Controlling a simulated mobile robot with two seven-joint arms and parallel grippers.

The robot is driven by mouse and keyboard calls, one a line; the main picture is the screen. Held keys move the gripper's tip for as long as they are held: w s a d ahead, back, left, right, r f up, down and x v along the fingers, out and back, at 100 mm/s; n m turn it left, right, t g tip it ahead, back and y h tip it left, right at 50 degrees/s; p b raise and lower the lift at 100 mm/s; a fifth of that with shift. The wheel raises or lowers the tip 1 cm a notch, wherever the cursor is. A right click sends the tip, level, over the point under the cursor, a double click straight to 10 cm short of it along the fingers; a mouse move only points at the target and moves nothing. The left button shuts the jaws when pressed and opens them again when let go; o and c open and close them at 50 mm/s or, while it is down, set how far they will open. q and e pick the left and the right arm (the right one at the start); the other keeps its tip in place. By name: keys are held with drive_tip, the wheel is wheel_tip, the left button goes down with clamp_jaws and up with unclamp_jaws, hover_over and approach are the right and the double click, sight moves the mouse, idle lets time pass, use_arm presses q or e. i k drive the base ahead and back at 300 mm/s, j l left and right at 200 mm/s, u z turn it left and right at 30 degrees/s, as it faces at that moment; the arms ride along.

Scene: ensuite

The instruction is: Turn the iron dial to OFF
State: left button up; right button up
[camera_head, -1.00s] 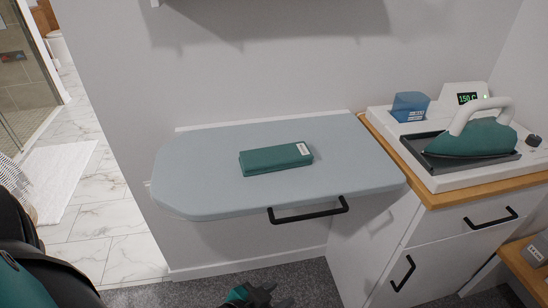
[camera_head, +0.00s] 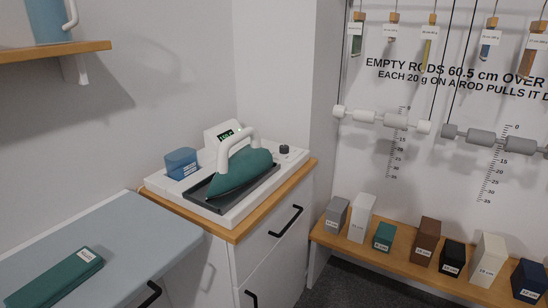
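The iron (camera_head: 240,170), teal with a white handle, rests on a dark plate (camera_head: 212,197) on the white station (camera_head: 232,211) atop the cabinet. A small dark dial (camera_head: 284,149) sits at the station's right rear, behind the iron; its setting is too small to read. A small display (camera_head: 225,135) with green digits stands at the back, partly behind the iron's handle. Neither gripper shows in the head view now.
A blue container (camera_head: 181,163) stands left of the iron. Dark floor lies in front.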

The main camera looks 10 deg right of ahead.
sight(283, 149)
drive_tip(key=u, duration=0.4)
drive_tip(key=l+u, duration=0.35)
drive_tip(key=i+l+u, duration=0.1)
drive_tip(key=l+u, duration=0.25)
drive_tip(key=l, duration=0.15)
drive_tip(key=l+u, duration=0.2)
drive_tip(key=l, duration=0.65)
drive_tip(key=k, duration=0.05)
